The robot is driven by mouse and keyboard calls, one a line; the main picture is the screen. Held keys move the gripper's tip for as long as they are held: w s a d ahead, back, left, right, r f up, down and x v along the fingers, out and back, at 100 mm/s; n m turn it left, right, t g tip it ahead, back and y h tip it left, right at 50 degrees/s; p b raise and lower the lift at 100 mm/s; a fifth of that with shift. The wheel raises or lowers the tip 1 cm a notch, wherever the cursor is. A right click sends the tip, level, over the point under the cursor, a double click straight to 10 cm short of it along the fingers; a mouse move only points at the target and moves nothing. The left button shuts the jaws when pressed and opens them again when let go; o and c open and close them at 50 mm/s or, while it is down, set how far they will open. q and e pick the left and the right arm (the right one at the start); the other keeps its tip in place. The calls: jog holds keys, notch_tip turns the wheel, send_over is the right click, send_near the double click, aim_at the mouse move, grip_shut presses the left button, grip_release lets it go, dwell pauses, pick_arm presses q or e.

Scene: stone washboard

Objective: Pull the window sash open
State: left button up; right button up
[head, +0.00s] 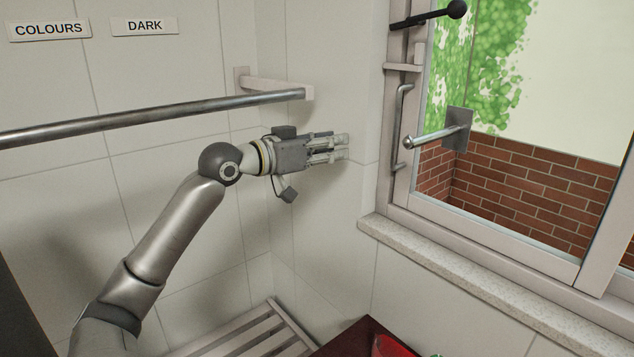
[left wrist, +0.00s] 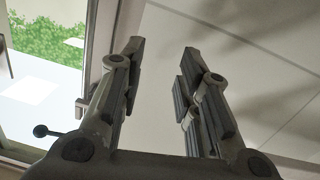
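The window sash (head: 495,237) is a pale frame around glass at the right of the head view. A thin upright grey bar (head: 400,130) runs along its left side. A metal peg with a rounded end (head: 430,137) sticks out from a grey plate over the glass. A black ball-ended lever (head: 430,16) is at the top of the frame; it also shows in the left wrist view (left wrist: 42,131). My left gripper (head: 346,147) is left of the window, apart from it, pointing right. Its fingers (left wrist: 165,65) are spread and empty. My right gripper is not seen.
A metal rail (head: 150,114) runs along the tiled wall left of and above my left gripper. A stone sill (head: 450,268) juts out under the window. A slatted rack (head: 250,335) and a red item (head: 395,346) are below.

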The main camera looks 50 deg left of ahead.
pick_arm(q)
jog(key=w+a+f+n, duration=0.1)
jog(key=a+f, duration=0.1)
jog(key=f, duration=0.1)
jog(key=a+f+y, duration=0.1)
jog(key=a+f, duration=0.1)
jog(key=f, duration=0.2)
jog(key=w+a+f+n+g+y, duration=0.1)
jog(key=a+f, duration=0.1)
jog(key=f, duration=0.1)
jog(key=shift+w+a+f+n, duration=0.1)
jog(key=shift+w+f+n, duration=0.2)
jog(key=shift+w+f, duration=0.05)
